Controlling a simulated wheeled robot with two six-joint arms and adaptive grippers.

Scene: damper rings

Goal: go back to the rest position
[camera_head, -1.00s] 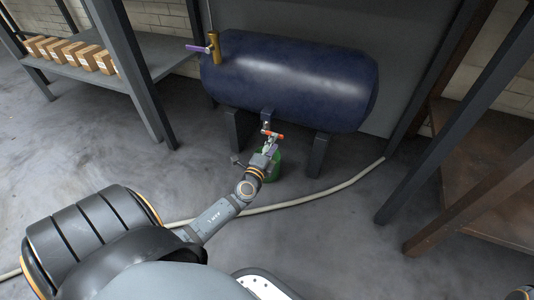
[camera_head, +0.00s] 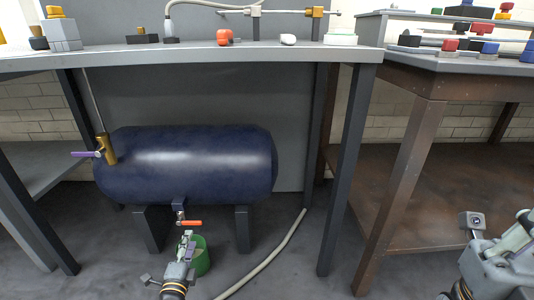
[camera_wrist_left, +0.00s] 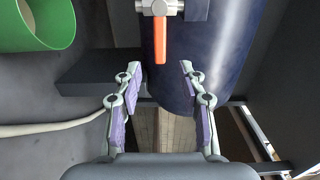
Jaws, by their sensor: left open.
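My left gripper (camera_head: 187,243) is in front of the blue tank, just below the valve with the orange handle (camera_head: 189,223). In the left wrist view its two purple-padded fingers (camera_wrist_left: 160,72) are spread with nothing between them. The orange handle (camera_wrist_left: 159,40) hangs just past the fingertips. The blue tank (camera_head: 190,165) lies on dark supports under the bench. A green bucket (camera_head: 202,258) stands on the floor behind my left gripper, partly hidden by it. My right gripper (camera_head: 512,245) is at the lower right, cut by the picture edge; its fingers are unclear.
A grey bench (camera_head: 230,60) with small fittings on top spans above the tank. A brown workbench (camera_head: 410,85) with colored parts stands at right. A purple-handled brass valve (camera_head: 107,148) is on the tank's left end. A pale hose (camera_head: 275,255) runs across the floor.

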